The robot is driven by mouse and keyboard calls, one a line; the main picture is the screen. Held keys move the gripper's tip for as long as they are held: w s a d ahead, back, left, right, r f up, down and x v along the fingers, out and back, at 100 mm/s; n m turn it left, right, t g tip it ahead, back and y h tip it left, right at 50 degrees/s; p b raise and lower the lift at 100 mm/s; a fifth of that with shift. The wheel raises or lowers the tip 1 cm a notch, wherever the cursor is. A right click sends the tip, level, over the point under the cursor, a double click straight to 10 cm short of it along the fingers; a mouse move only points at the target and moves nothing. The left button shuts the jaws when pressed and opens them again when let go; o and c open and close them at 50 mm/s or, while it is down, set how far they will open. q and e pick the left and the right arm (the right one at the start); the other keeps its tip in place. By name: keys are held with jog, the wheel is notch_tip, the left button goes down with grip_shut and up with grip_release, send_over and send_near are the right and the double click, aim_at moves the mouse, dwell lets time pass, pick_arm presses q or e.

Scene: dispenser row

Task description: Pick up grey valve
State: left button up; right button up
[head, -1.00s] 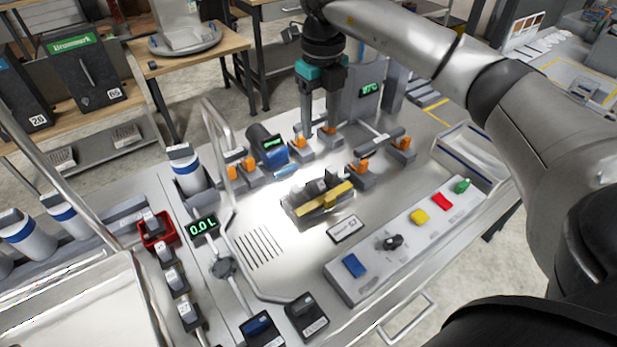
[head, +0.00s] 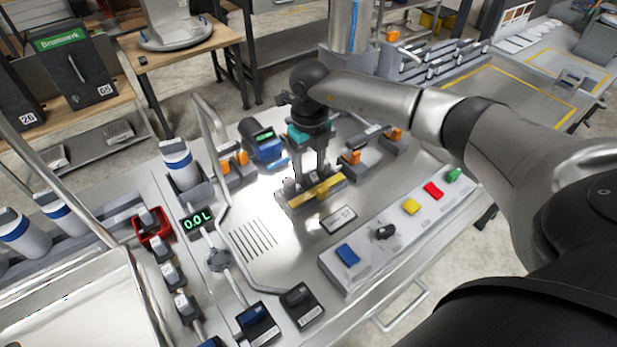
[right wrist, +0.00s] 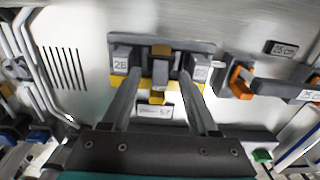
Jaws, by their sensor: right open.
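A dark rack (head: 296,206) with a yellow front bar (head: 318,191) stands on the steel worktop and holds grey valve-like blocks. In the right wrist view the rack (right wrist: 195,46) shows a left grey block (right wrist: 121,62) labelled 26, a middle grey block (right wrist: 160,72) with a brownish top, and a right grey block (right wrist: 201,70). I cannot tell for sure which is the grey valve. My right gripper (head: 309,178) is open, pointing down at the rack. Its fingers (right wrist: 160,84) lie either side of the middle block in the picture; contact cannot be told. My left gripper is out of view.
A button panel (head: 385,250) lies in front of the rack. Orange-tipped holders (head: 350,160) stand behind to the right. A blue device (head: 266,149) and a bent steel pipe (head: 209,125) are to the left. A labelled plate (head: 339,219) lies close in front.

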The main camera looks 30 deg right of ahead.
jog(key=shift+f, duration=0.1)
grip_shut()
dwell(0.4)
